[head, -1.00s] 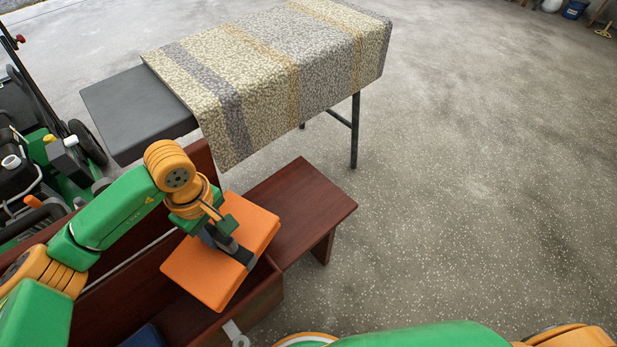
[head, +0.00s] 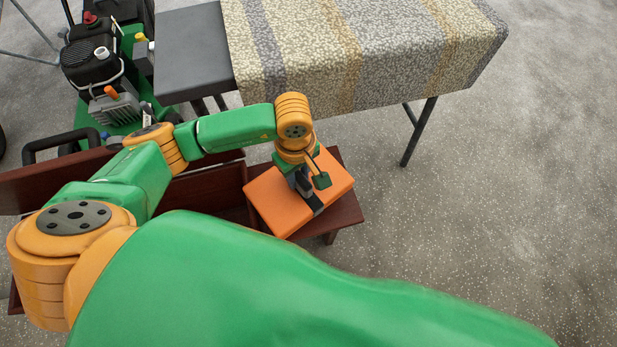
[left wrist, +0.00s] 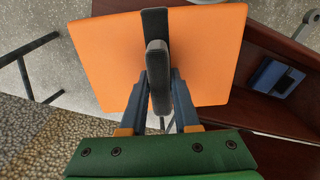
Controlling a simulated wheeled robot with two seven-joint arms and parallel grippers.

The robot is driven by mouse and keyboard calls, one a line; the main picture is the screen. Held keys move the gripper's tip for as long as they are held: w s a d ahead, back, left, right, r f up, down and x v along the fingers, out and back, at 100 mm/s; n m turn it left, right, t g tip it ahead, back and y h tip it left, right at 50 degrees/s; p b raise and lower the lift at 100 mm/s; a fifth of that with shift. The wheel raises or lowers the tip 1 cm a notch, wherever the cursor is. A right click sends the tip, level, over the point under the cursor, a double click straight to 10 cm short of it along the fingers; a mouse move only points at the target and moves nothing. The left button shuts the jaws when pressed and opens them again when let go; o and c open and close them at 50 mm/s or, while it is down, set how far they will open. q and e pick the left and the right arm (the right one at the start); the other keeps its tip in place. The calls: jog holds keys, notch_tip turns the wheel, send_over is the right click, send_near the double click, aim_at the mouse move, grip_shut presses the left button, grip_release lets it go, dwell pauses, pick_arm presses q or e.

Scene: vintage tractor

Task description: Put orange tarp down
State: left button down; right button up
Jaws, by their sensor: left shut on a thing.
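The orange tarp (head: 272,205) is a flat, folded orange block with a dark strap across it. My left gripper (head: 309,196) is shut on it at the strap. In the head view the tarp is over the dark red wooden side shelf (head: 345,213) of the chest; I cannot tell whether it touches the shelf. In the left wrist view the tarp (left wrist: 95,50) fills the upper middle, with the gripper fingers at its dark handle strap (left wrist: 155,60). My right gripper is not in view; a large green arm part of mine covers the lower head view.
A table with a patterned cloth (head: 350,50) stands behind the tarp, with a dark grey top (head: 192,55) at its left. A green machine with a black engine (head: 95,60) is at the upper left. The wooden chest (head: 205,185) holds a blue item (left wrist: 272,75). Open floor (head: 500,180) lies right.

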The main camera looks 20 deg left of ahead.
pick_arm(q)
jog(key=w+f, duration=0.1)
jog(key=f, duration=0.1)
jog(key=w+d+f+b, duration=0.1)
jog(key=w+f, duration=0.1)
jog(key=shift+f, duration=1.55)
jog(key=c, duration=0.6)
grip_release()
jog(key=shift+c, duration=0.2)
jog(key=shift+r, duration=0.45)
notch_tip(320, 180, up, 12)
jog(key=shift+f+p, duration=0.25)
jog(key=shift+p, duration=0.55)
